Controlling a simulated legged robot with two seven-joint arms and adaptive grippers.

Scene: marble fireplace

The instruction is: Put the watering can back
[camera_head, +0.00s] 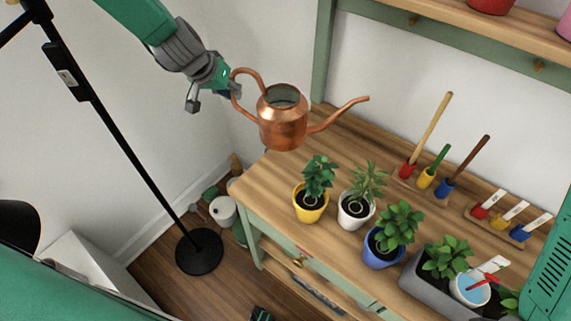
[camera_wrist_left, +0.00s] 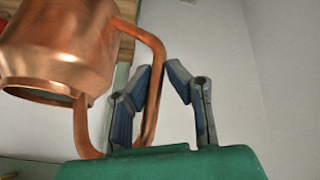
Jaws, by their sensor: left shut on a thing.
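A copper watering can (camera_head: 283,122) with a long spout pointing right hangs in the air above the left end of the wooden bench (camera_head: 262,188) in the head view. My left gripper (camera_head: 232,88) is at the can's handle on its left side and is shut on it. In the left wrist view the can (camera_wrist_left: 55,45) fills the upper left, and its curved handle passes between the fingers of my left gripper (camera_wrist_left: 160,75). The can looks roughly upright in the head view. My right gripper is not in view.
Yellow (camera_head: 310,206), white (camera_head: 354,212) and blue (camera_head: 383,247) plant pots stand along the bench front. A grey planter (camera_head: 412,281) is at lower right. Several coloured-holder tools stand behind. A black pole stand (camera_head: 199,252) is at left. The bench's back left is clear.

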